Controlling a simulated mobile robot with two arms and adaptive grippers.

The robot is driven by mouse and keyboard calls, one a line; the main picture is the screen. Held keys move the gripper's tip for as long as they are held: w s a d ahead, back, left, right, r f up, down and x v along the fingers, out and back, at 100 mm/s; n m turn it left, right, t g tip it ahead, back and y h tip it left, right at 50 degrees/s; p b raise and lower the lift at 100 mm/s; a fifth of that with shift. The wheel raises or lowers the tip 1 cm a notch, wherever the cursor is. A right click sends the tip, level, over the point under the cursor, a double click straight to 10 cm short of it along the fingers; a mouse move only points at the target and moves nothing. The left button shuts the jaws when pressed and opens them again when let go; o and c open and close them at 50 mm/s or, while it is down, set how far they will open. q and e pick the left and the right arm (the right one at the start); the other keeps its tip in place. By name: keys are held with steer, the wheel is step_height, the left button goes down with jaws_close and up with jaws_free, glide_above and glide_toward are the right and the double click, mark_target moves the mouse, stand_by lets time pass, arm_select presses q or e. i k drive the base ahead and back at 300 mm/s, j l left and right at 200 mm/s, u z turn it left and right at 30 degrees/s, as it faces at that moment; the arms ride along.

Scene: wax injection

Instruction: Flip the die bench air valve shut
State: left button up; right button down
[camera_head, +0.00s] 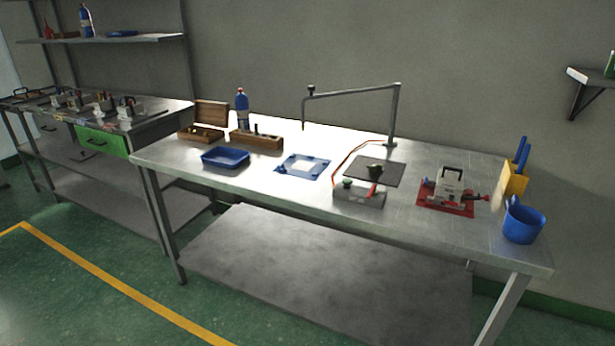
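The steel bench (250,177) stands across the middle of the view. A dark green knob-like part (347,183) is on the box's left side. A red hose (345,157) curves from the post's foot to the box. Neither gripper is in view.
A grey post with a long arm (393,115) rises behind the box. A metal die (449,187) on a red plate and a blue cup (523,222) stand to the right. Green floor is free in front.

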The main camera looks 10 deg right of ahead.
mark_target(373, 188)
steer(key=i+j+u, duration=0.1)
steer(key=i+u, duration=0.15)
steer(key=u, duration=0.15)
steer(key=i+u, duration=0.25)
steer(key=u, duration=0.15)
steer(key=i+u, duration=0.35)
steer(key=i+j+z, duration=0.1)
steer(key=i, duration=0.2)
steer(key=i+j, duration=0.15)
steer(key=i, duration=0.15)
steer(key=i+j+z, duration=0.15)
steer(key=z, duration=0.3)
steer(key=i+j+z, duration=0.2)
steer(key=z, duration=0.3)
steer(key=i+j+z, duration=0.25)
steer(key=z, duration=0.2)
steer(key=i+j+z, duration=0.1)
steer(key=j+z, duration=0.55)
steer(key=i+j+z, duration=0.1)
steer(key=j+z, duration=0.15)
steer(key=j, duration=0.1)
